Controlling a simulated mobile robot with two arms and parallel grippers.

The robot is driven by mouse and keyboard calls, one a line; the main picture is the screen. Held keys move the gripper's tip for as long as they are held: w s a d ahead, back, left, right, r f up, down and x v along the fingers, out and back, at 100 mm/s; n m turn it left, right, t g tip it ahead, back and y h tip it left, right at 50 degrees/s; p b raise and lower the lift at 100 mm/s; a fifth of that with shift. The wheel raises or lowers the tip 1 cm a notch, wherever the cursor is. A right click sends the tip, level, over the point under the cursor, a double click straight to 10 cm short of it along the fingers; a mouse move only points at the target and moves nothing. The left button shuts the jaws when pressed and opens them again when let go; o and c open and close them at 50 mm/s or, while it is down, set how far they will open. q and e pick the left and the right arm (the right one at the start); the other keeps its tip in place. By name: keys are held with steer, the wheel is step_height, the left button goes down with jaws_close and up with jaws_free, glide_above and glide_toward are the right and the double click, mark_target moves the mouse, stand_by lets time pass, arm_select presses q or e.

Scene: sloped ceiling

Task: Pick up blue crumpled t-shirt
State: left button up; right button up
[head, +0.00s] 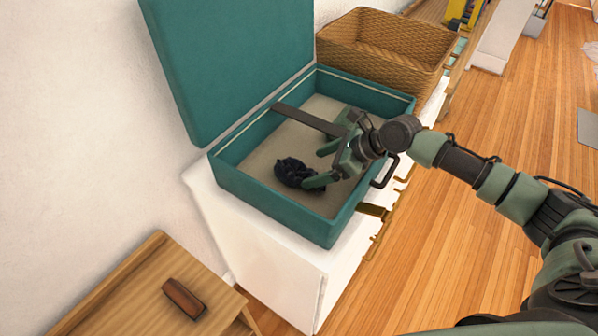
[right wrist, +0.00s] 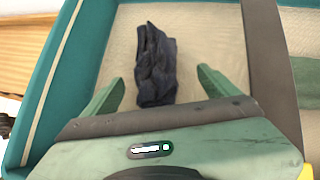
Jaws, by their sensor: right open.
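The crumpled t-shirt (head: 291,171) is a dark navy-blue bundle lying on the beige floor of an open teal suitcase (head: 277,204). In the right wrist view the t-shirt (right wrist: 156,66) stands upright in the picture, between and beyond my fingertips. My right gripper (head: 319,166) reaches into the suitcase from the right, its fingers pointing left with one close to the t-shirt. In the right wrist view the gripper (right wrist: 160,82) is open, with a finger on each side of the t-shirt's lower end. I cannot tell whether a finger touches it. My left gripper is not in view.
The suitcase lid (head: 232,60) stands raised at the back left. A dark strap (head: 310,120) crosses the suitcase. It rests on a white cabinet (head: 270,268), with a wicker basket (head: 385,48) behind. A wooden table (head: 150,290) with a brown object (head: 184,298) stands front left. Wooden floor lies right.

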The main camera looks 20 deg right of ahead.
mark_target(312, 170)
steer(key=p+x, duration=0.1)
steer(key=x, duration=0.3)
steer(key=shift+s+a+f, duration=0.1)
steer(key=shift+f, duration=0.05)
steer(key=shift+w+a+f, duration=0.3)
steer(key=shift+a+f, duration=0.05)
steer(key=shift+f, duration=0.2)
steer(key=c, duration=1.3)
steer(key=shift+c, duration=1.4)
steer(key=shift+r, duration=0.15)
